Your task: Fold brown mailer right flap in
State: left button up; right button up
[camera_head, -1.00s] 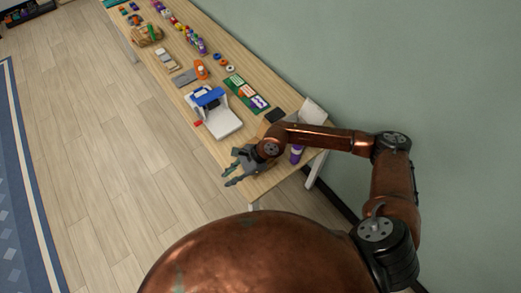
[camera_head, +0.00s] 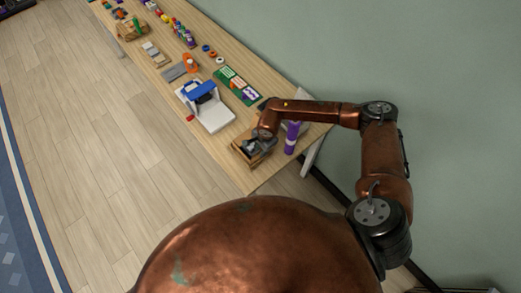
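The brown mailer (camera_head: 241,152) is a small brown box at the near end of the wooden table, partly hidden by my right gripper. My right gripper (camera_head: 251,147) is over the mailer, with its fingers at or just above the box opening. The fingers are small and dark here, so I cannot tell whether they are open or touch a flap. The right flap is not clearly seen under my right arm. My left gripper is not in view.
A purple bottle (camera_head: 291,138) stands close to the right of my gripper. A white and blue machine (camera_head: 209,111) stands farther along the table (camera_head: 262,178), with a green mat (camera_head: 230,78) beside it. The near table corner is bare.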

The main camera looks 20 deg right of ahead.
jog(key=shift+f, duration=0.1)
jog(key=shift+c, duration=0.5)
grip_shut()
